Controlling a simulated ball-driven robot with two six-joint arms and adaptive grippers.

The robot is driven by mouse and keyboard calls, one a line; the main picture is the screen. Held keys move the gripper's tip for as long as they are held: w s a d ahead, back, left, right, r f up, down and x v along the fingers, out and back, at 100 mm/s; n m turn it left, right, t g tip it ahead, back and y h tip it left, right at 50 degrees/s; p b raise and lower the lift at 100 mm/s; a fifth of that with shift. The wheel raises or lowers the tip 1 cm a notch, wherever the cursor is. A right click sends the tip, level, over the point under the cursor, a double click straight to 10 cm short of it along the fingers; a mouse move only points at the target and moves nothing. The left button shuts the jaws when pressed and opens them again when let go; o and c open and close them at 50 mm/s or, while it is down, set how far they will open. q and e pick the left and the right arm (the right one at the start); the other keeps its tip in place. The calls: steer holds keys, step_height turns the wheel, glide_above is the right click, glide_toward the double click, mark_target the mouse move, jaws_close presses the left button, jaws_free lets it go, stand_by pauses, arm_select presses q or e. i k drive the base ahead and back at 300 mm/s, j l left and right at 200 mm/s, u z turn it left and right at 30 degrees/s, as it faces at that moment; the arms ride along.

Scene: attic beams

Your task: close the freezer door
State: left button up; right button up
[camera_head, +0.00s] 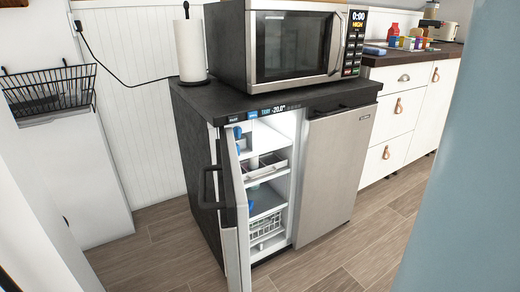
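The freezer (192,165) is a dark two-door cabinet in the middle of the view. Its left door (232,245) is open, swung out toward me and seen almost edge-on. A black handle (207,187) sticks out to the left of this door. The lit white interior shows shelves, a drawer (264,168) and a wire basket (265,226). The right door (330,175), brushed steel, is shut. A display on the top edge reads about -20.0°. Neither of my grippers is in view.
A microwave (290,48) and a paper towel roll (191,50) stand on top of the freezer. White drawers (395,115) are at the right. A blue-grey surface (465,180) blocks the right edge. Wooden floor in front is clear.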

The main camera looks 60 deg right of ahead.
mark_target(233, 205)
steer(key=i+z, duration=0.2)
steer(key=z, duration=0.25)
steer(key=i+j+z, duration=0.15)
steer(key=z, duration=0.35)
steer(key=i+j+z, duration=0.2)
steer(key=z, duration=0.25)
steer(key=i+j+z, duration=0.1)
steer(key=j+z, duration=0.15)
steer(key=z, duration=0.2)
steer(key=i+j+z, duration=0.1)
steer(key=j+z, duration=0.15)
steer(key=z, duration=0.25)
